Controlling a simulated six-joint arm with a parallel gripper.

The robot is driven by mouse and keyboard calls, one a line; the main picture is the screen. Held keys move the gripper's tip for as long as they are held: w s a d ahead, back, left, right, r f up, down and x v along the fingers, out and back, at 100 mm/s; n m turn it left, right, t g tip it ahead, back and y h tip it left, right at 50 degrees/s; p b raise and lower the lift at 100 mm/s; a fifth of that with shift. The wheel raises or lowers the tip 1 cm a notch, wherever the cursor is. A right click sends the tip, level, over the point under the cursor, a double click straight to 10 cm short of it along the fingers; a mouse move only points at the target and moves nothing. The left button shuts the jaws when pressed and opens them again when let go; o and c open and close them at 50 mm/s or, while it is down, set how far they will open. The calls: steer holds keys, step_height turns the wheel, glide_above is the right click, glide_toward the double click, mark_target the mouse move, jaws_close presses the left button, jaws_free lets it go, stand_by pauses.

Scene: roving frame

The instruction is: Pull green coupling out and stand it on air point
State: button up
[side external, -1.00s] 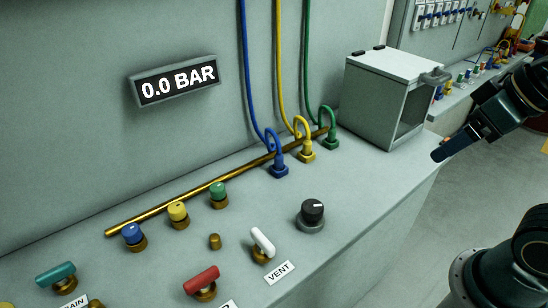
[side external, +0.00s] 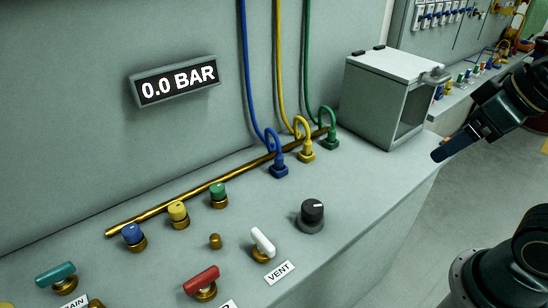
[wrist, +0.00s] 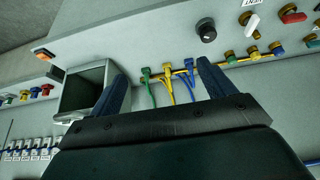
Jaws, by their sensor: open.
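A green hose coupling (side external: 331,141) sits upright at the back of the bench, with its green hose looping up the wall. It also shows in the wrist view (wrist: 146,73). A green-capped brass fitting (side external: 218,195) stands further left. A small bare brass stub (side external: 215,241) stands in front of the capped fittings; no label marks any fitting as the air point. My gripper (side external: 439,154) is at the right, beyond the grey box and apart from the couplings. In the wrist view its two blue fingers (wrist: 163,70) are spread and empty.
Yellow (side external: 306,151) and blue (side external: 278,167) hose couplings stand beside the green one, by a brass pipe (side external: 165,208). An open-fronted grey box (side external: 384,100) stands right of them. A black knob (side external: 312,214), white handle (side external: 262,242) and red handle (side external: 201,281) stand in front.

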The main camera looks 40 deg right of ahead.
stand_by(0.4)
steer(key=shift+w, duration=0.1)
steer(key=c, duration=0.7)
steer(key=shift+w+r, duration=0.15)
steer(key=shift+r, duration=0.05)
steer(key=shift+c, duration=0.3)
steer(key=w+d+r+m+g, duration=0.2)
steer(key=w+m, duration=0.4)
steer(key=w, duration=0.3)
steer(key=w+d+r+m+g, duration=0.15)
steer(key=w+m, duration=0.35)
steer(key=w, duration=0.5)
steer(key=w+d+f+m+g, duration=0.1)
steer(key=w+d+f+m, duration=0.2)
steer(key=w+f+m, duration=0.2)
steer(key=w+d+f+m+g, duration=0.1)
steer(key=w+d+f+m, duration=0.3)
steer(key=w, duration=0.6)
step_height(320, 180, down, 2)
steer(key=shift+d+f+m, duration=0.25)
steer(key=shift+m, duration=0.25)
steer(key=shift+f, duration=0.15)
